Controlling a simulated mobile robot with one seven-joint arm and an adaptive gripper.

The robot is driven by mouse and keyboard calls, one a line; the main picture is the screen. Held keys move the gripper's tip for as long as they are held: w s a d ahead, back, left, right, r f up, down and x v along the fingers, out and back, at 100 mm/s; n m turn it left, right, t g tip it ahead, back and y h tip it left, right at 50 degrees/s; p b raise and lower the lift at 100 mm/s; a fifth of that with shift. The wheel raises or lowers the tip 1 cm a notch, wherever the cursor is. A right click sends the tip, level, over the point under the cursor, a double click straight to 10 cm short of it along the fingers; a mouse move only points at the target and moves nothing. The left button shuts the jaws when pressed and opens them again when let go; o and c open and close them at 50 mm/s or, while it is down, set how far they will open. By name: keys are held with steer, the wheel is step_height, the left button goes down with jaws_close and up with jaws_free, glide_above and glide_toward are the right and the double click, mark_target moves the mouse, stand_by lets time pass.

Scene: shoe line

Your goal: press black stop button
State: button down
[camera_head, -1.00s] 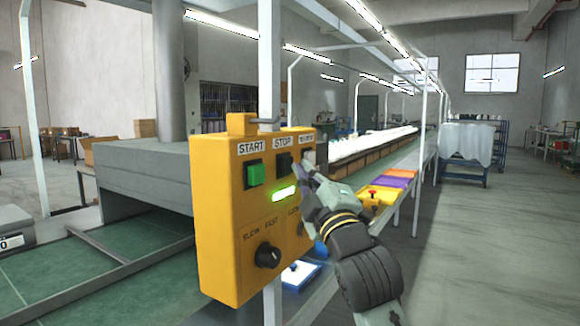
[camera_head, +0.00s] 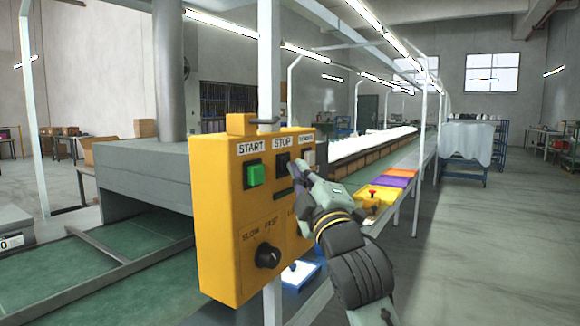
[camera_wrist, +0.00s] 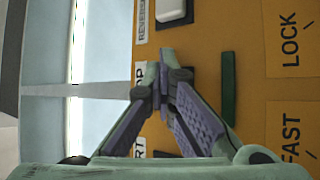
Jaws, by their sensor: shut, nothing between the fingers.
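The black STOP button (camera_head: 283,161) is on the yellow control box (camera_head: 225,235), under its STOP label and right of the green START button (camera_head: 255,174). My gripper (camera_head: 294,169) is shut and empty, its tips at the button's lower right edge in the head view. In the wrist view, the closed fingers (camera_wrist: 163,75) stand in front of the box beside the partly covered STOP label and hide the button. I cannot tell whether they touch it. The indicator bar (camera_wrist: 228,88) beneath the buttons is dark.
The REVERSE button (camera_wrist: 172,10), white, is close to my fingertips. A black speed knob (camera_head: 267,256) sits low on the box. A green conveyor (camera_head: 130,260) lies to the left. Yellow and purple trays (camera_head: 392,181) stand on the line behind my arm.

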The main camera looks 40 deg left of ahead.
steer(key=shift+d, duration=0.15)
steer(key=shift+w+d, duration=0.15)
steer(key=shift+d, duration=0.65)
steer(key=shift+d, duration=0.1)
steer(key=d, duration=0.2)
steer(key=w+d+b, duration=0.1)
steer(key=d, duration=0.1)
steer(key=shift+w+d, duration=0.1)
steer(key=shift+d, duration=0.25)
stand_by(0.6)
